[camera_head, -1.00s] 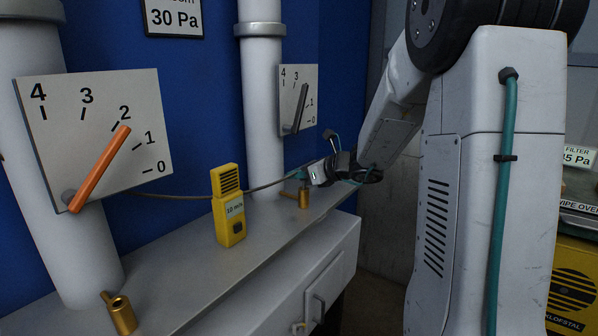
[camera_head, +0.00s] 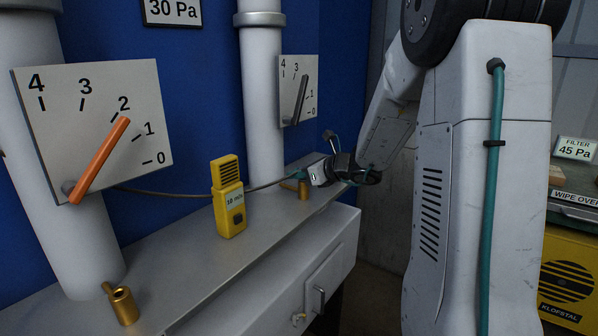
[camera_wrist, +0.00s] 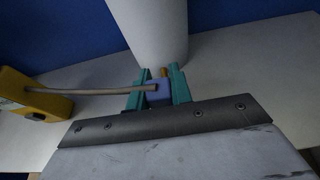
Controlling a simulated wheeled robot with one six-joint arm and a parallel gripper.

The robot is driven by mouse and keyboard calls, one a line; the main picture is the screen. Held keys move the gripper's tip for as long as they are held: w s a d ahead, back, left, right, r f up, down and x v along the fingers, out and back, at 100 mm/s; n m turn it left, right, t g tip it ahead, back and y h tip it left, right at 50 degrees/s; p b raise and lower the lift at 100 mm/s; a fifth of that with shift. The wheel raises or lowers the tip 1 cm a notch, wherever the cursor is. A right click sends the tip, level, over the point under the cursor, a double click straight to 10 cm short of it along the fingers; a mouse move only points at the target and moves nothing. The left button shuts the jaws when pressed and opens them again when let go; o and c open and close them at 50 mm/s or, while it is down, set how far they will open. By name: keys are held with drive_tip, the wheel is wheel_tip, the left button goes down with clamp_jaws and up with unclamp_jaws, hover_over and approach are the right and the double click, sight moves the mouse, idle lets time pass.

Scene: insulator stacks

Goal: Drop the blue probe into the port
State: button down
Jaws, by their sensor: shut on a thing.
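My gripper (camera_head: 301,175) is at the far part of the grey bench, just above and beside the brass port (camera_head: 304,191) at the foot of the rear pipe. In the wrist view, the teal fingers of my gripper (camera_wrist: 157,88) are shut on the blue probe (camera_wrist: 158,93), which has a cable coming in from the left. A bit of brass (camera_wrist: 163,72) shows just behind the probe. The probe is hidden by the fingers in the head view. I cannot tell whether it is over the port's opening.
A yellow meter (camera_head: 228,203) stands on the bench (camera_head: 190,262), with the cable running beside it. Another brass fitting (camera_head: 123,305) is at the front left. White pipes (camera_head: 262,110) and dial plates with an orange lever (camera_head: 100,160) and a grey lever (camera_head: 300,100) stand behind.

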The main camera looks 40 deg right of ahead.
drive_tip(key=c, duration=1.2)
unclamp_jaws()
drive_tip(key=shift+o, duration=0.2)
drive_tip(key=v, duration=0.7)
drive_tip(key=shift+s, duration=0.35)
drive_tip(key=shift+d+r, duration=0.1)
